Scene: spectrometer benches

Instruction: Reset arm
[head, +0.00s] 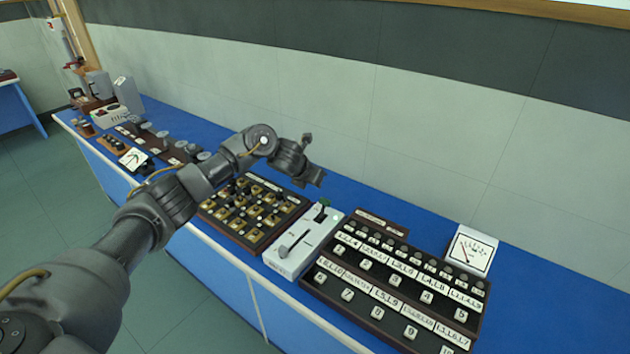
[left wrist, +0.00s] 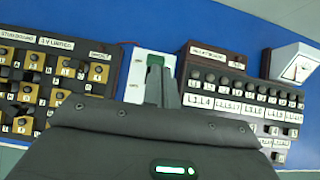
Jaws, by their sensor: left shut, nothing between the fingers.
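My left arm reaches in from the left in the head view, and its left gripper (head: 314,178) hangs over the blue bench, above the back of the boards. In the left wrist view the left gripper (left wrist: 160,75) is shut with its fingers together and nothing between them. Below the fingers is a white switch box (head: 300,243) with a green part at its back and a grey lever on top; it also shows in the left wrist view (left wrist: 135,70). My right gripper is in neither view.
A board with brass squares and black knobs (head: 252,236) lies left of the white box. A board with numbered keys and labels (head: 390,277) lies right of it. A white meter (head: 471,250) stands behind at the right. More instruments stand at the far left of the bench (head: 350,197).

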